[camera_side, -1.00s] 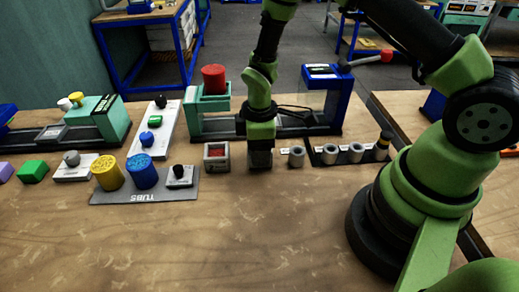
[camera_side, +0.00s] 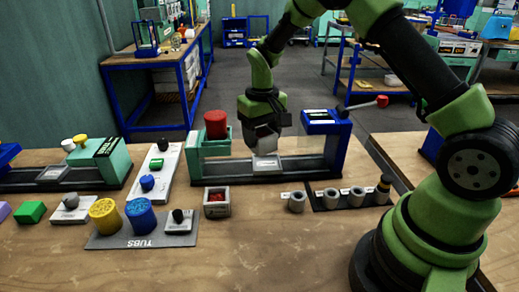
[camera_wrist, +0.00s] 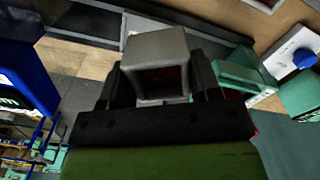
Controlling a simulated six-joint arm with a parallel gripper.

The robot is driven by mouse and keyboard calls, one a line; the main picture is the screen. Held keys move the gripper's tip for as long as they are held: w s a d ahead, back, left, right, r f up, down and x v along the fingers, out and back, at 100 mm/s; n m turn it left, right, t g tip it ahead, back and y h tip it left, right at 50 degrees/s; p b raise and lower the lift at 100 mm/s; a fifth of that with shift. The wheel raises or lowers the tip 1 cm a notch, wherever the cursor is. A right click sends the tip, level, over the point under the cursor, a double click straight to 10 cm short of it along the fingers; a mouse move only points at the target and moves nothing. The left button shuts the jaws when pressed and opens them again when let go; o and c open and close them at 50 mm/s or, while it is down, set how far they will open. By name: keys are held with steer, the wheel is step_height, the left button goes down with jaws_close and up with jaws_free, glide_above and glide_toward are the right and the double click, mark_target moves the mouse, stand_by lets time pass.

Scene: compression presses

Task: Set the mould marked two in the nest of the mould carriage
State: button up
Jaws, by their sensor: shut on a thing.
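My gripper (camera_side: 262,128) is shut on a grey, box-shaped mould (camera_side: 266,145), held upright over the press bed. In the wrist view the mould (camera_wrist: 158,48) sits between both fingers, with a dark red inside showing. I cannot read a number on it. The mould carriage (camera_side: 266,165), a pale grey block with a label, is on the dark rail just below the held mould. A gap between them cannot be told, and the nest is hidden. A second grey mould (camera_side: 217,208) with red filling stands on the table in front of the press.
The red-topped teal post (camera_side: 214,135) stands left of my gripper, and the blue press frame (camera_side: 328,140) stands right. Several grey cylinders (camera_side: 330,198) stand at front right. Yellow and blue tubs (camera_side: 140,215) stand on a grey mat at front left.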

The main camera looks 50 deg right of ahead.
steer(key=d+m, duration=0.1)
steer(key=m, duration=0.1)
steer(key=w+d+m, duration=0.1)
steer(key=d+m, duration=0.1)
steer(key=m, duration=0.1)
steer(key=shift+w+d+m, duration=0.25)
steer(key=shift+d+m, duration=0.05)
steer(key=shift+d, duration=0.05)
steer(key=shift+f, duration=2.9)
steer(key=shift+f, duration=0.8)
steer(key=o, duration=1.1)
steer(key=shift+o, duration=0.2)
